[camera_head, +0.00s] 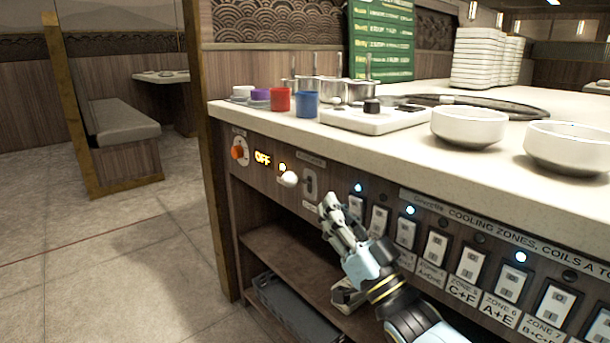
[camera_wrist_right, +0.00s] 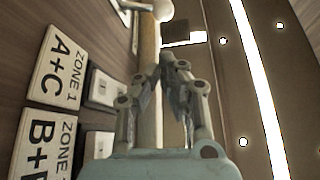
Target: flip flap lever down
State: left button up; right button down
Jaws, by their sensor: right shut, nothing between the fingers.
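The flap lever (camera_head: 289,178) shows a round white knob on the wooden counter front, just left of a grey slotted plate (camera_head: 311,184). My right gripper (camera_head: 328,203) is shut and empty, a little to the right of the knob and below it, apart from it. In the right wrist view, the shut fingers (camera_wrist_right: 168,62) point up toward the white knob (camera_wrist_right: 163,10) at the top edge. My left gripper is not in view.
An orange knob (camera_head: 238,152) and a lit OFF display (camera_head: 263,159) sit left of the lever. A row of zone switches (camera_head: 436,246) runs to the right. The countertop (camera_head: 420,146) overhangs above; an open shelf (camera_head: 290,258) lies below.

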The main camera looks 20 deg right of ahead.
aim_at(297, 180)
jog(key=shift+w, duration=0.15)
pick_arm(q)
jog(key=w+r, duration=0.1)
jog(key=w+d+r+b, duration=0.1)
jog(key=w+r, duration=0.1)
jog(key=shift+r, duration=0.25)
pick_arm(e)
jog(key=x, duration=0.9)
jog(key=shift+w+a+r, duration=0.1)
jog(key=shift+w+r, duration=0.1)
jog(key=shift+w, duration=0.1)
pick_arm(q)
jog(key=shift+b, duration=0.3)
pick_arm(e)
jog(key=shift+f, duration=0.1)
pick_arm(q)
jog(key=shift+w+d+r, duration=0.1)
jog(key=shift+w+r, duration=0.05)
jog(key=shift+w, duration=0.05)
pick_arm(e)
jog(key=shift+a+f+n+y, duration=0.15)
jog(key=shift+n+y, duration=0.25)
jog(key=shift+n, duration=0.3)
